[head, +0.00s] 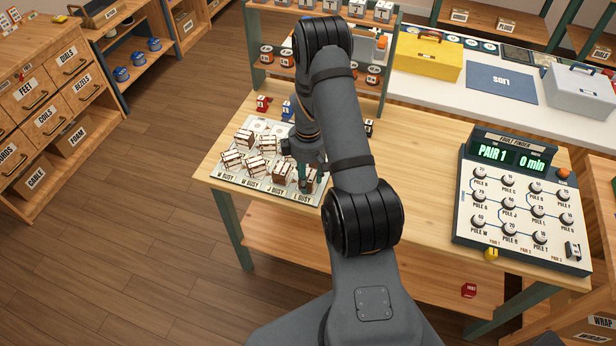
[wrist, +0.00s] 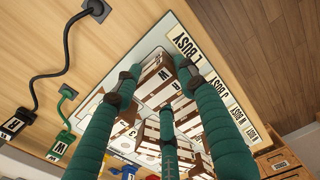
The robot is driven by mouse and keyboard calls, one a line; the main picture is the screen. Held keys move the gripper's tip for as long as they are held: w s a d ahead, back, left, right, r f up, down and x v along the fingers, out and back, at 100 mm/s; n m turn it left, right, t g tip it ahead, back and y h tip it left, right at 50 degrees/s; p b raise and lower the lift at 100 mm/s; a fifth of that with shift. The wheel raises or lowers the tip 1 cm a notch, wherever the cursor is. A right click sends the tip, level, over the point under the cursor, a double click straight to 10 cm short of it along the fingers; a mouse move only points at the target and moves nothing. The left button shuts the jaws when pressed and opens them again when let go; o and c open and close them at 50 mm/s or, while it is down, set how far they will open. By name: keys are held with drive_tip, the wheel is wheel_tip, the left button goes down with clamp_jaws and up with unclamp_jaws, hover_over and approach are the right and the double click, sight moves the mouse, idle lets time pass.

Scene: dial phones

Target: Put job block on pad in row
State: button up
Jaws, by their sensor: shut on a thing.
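My gripper (head: 305,178) is low over the front right corner of the pale board (head: 225,178), by the L BUSY label (head: 300,197). In the wrist view its teal fingers (wrist: 158,68) are closed around a white and brown block (wrist: 154,78). I cannot tell whether that block touches the board, and its lettering is only partly legible. Several similar white and brown blocks (head: 245,137) stand in rows on the board; others (wrist: 147,134) show close beside the fingers. Labels ending in BUSY run along the board's front edge. My arm and fingers hide part of the board.
The fault finder panel (head: 522,200) at right reads PAIR 1, 0 min. A black cable (wrist: 62,60) and a green plug (wrist: 68,92) lie beside the board. A red tag (head: 469,290) is at lower right. The bench (head: 420,165) right of my arm is clear.

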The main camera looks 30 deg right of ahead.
sight(308, 175)
drive_tip(key=shift+f, duration=0.2)
drive_tip(key=o, duration=1.1)
drive_tip(key=shift+o, duration=0.4)
wheel_tip(308, 175, up, 12)
drive_tip(key=shift+r+b, duration=0.25)
drive_tip(key=shift+b, duration=0.2)
wheel_tip(308, 175, down, 12)
drive_tip(key=shift+w+r+p, duration=0.15)
drive_tip(key=shift+r+p, duration=0.05)
drive_tip(key=shift+p, duration=0.2)
drive_tip(key=shift+r, duration=0.95)
